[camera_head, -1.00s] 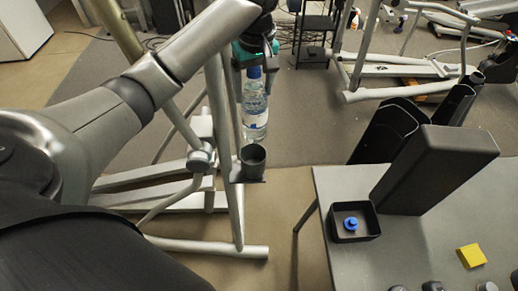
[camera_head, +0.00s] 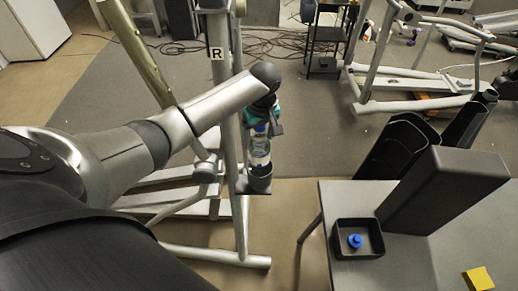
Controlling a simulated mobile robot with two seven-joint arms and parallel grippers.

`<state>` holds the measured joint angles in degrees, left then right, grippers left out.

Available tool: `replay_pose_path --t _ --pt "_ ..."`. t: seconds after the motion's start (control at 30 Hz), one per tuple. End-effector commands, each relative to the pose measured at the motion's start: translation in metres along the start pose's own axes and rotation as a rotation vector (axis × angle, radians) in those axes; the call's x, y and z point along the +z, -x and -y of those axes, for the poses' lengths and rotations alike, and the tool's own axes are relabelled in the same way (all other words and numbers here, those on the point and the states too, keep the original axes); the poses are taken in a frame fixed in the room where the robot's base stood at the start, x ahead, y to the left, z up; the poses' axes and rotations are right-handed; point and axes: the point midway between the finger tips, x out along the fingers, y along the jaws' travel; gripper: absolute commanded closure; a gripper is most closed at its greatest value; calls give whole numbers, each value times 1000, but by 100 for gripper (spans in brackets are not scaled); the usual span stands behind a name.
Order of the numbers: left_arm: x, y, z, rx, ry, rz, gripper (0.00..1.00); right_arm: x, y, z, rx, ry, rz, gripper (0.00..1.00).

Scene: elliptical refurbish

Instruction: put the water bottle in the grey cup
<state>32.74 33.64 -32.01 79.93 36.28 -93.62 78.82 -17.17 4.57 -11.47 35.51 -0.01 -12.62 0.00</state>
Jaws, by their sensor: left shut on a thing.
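The water bottle (camera_head: 260,152) is clear with a white and blue label. It is upright, and its lower end is inside the grey cup (camera_head: 260,180) or just in front of its rim; its base is hidden. The cup sits on a small bracket on the frame of the exercise machine. My left gripper (camera_head: 264,126), partly hidden by its own wrist, is shut on the bottle near its top. My right gripper is not in view.
The machine's silver upright (camera_head: 238,140) stands just left of the cup. A grey table (camera_head: 405,255) at right holds a black tray (camera_head: 343,246) with a blue item, a tall black box (camera_head: 440,190) and a yellow block (camera_head: 479,279).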

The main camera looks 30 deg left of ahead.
Motion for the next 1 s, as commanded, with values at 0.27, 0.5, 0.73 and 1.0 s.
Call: replay_pose_path --t 0.27,0.5,0.73,1.0 --pt "3 -27 0 -1 1 0 100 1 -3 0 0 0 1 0" --pt "6 -51 -1 3 1 -1 100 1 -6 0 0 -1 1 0" --pt "6 -51 -1 4 1 -1 100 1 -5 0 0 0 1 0" --pt "7 -55 0 0 0 0 10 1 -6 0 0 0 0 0"
